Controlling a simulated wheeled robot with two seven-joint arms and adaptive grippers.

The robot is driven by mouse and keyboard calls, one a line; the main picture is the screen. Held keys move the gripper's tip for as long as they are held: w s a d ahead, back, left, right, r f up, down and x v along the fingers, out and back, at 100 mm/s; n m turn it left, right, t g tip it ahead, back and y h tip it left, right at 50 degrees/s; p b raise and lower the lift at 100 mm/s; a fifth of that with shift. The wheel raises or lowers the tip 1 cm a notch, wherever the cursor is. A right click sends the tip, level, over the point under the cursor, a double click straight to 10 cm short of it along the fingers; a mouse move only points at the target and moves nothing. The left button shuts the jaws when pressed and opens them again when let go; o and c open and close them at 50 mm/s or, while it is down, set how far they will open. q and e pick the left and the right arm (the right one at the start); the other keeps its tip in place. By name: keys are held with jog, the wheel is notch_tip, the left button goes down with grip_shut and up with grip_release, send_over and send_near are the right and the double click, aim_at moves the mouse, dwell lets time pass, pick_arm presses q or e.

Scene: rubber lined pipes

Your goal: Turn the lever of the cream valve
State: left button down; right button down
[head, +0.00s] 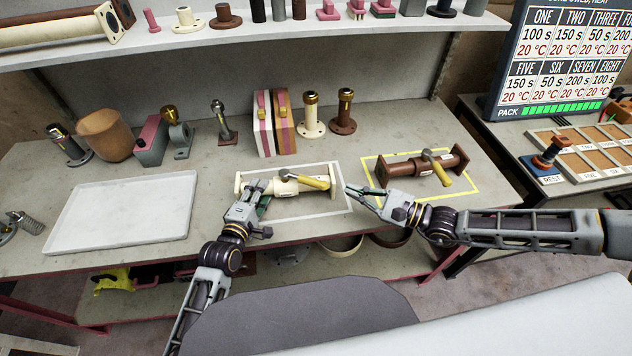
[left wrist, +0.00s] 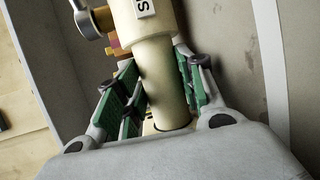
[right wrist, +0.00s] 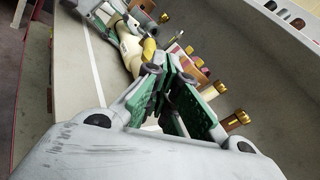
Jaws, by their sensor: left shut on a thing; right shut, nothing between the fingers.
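The cream valve (head: 284,188) lies along the white-outlined area of the bench, with flanges at both ends. Its yellow lever (head: 313,181) lies roughly along the valve body toward its right end; the lever also shows in the right wrist view (right wrist: 149,49). My left gripper (head: 262,193) is shut on the left part of the cream valve. In the left wrist view the green finger pads stand on both sides of the cream pipe (left wrist: 155,85). My right gripper (head: 352,192) is shut and empty, just right of the cream valve's right end, apart from the lever.
A brown valve (head: 408,167) with a yellow lever lies in the yellow outline to the right. A white tray (head: 125,209) is at left. Striped blocks (head: 274,124) and upright pipe pieces (head: 312,115) stand behind the cream valve. A shelf (head: 250,38) overhangs the back.

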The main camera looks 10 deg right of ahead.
jog(key=s+a+r+m, duration=0.1)
jog(key=r+m, duration=0.1)
jog(key=m, duration=0.9)
jog(key=s+a+r+m+h, duration=0.1)
jog(key=s+r+m, duration=0.1)
jog(key=m, duration=1)
jog(key=s+a+r+m+g+h, duration=0.1)
jog(key=s+r+m, duration=0.1)
jog(key=m, duration=1)
jog(key=shift+a+r, duration=0.25)
jog(key=shift+r, duration=0.6)
jog(key=shift+s, duration=0.1)
jog(key=shift+w+a+f, duration=0.1)
jog(key=shift+w+a, duration=0.3)
jog(key=shift+w, duration=0.05)
jog(key=shift+x, duration=0.85)
